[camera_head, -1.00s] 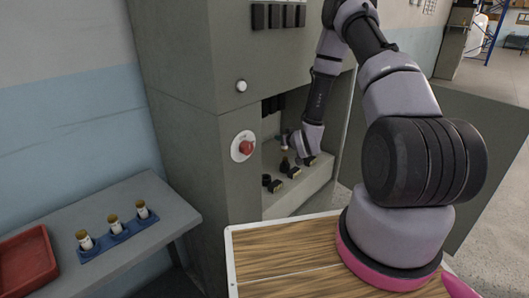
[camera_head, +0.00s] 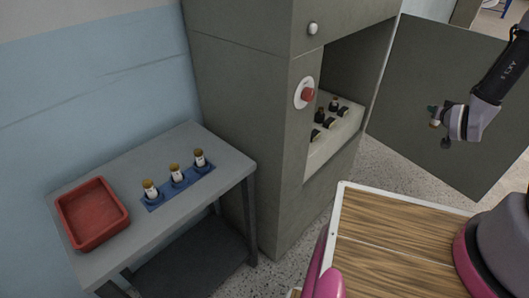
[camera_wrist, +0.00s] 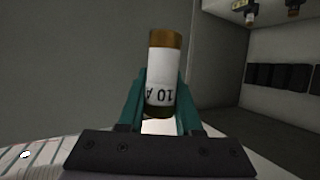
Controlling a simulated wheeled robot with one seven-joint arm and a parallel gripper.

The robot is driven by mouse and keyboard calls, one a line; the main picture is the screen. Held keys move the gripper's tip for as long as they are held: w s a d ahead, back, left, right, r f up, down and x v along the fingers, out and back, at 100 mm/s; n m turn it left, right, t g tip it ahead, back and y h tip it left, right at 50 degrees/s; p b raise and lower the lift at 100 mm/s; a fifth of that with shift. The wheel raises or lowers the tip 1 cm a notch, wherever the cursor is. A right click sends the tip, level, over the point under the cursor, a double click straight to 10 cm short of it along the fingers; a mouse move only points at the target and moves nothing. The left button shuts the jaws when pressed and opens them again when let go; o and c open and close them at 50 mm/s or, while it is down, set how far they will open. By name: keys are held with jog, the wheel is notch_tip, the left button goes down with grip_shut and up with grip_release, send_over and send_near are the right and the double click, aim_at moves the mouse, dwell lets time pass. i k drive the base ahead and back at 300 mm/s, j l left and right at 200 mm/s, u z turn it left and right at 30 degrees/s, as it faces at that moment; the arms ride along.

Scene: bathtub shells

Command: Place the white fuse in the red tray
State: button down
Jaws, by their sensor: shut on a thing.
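My gripper (camera_head: 435,115) is outside the cabinet, in front of its open door at the right. In the wrist view its teal fingers (camera_wrist: 160,100) are shut on the white fuse (camera_wrist: 162,75), which has a white label marked 10 A and a brass-coloured cap. The fuse stands roughly upright between the fingers; its lower end is partly hidden. The red tray (camera_head: 92,215) lies empty on the grey side table at the far left, well away from my gripper.
A blue rack (camera_head: 155,203) with three white-labelled fuses (camera_head: 176,173) stands right of the tray on the side table (camera_head: 150,232). The grey cabinet (camera_head: 255,120) has a red button (camera_head: 307,95) and black fittings (camera_head: 320,115) inside. Its open door (camera_head: 440,80) is behind my gripper.

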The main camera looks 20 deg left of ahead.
aim_at(95, 214)
jog(key=k+j+z, duration=0.2)
jog(key=z, duration=0.2)
jog(key=k+j+z, duration=0.1)
jog(key=k+z, duration=0.3)
jog(key=k+j+u, duration=0.2)
jog(key=k, duration=0.15)
jog(key=k+u, duration=0.25)
jog(key=k, duration=0.15)
jog(key=k+j+u, duration=0.2)
jog(key=u, duration=0.25)
jog(key=k+j+u, duration=0.25)
jog(key=u, duration=0.25)
jog(key=k+j+u, duration=0.2)
jog(key=j+u, duration=0.25)
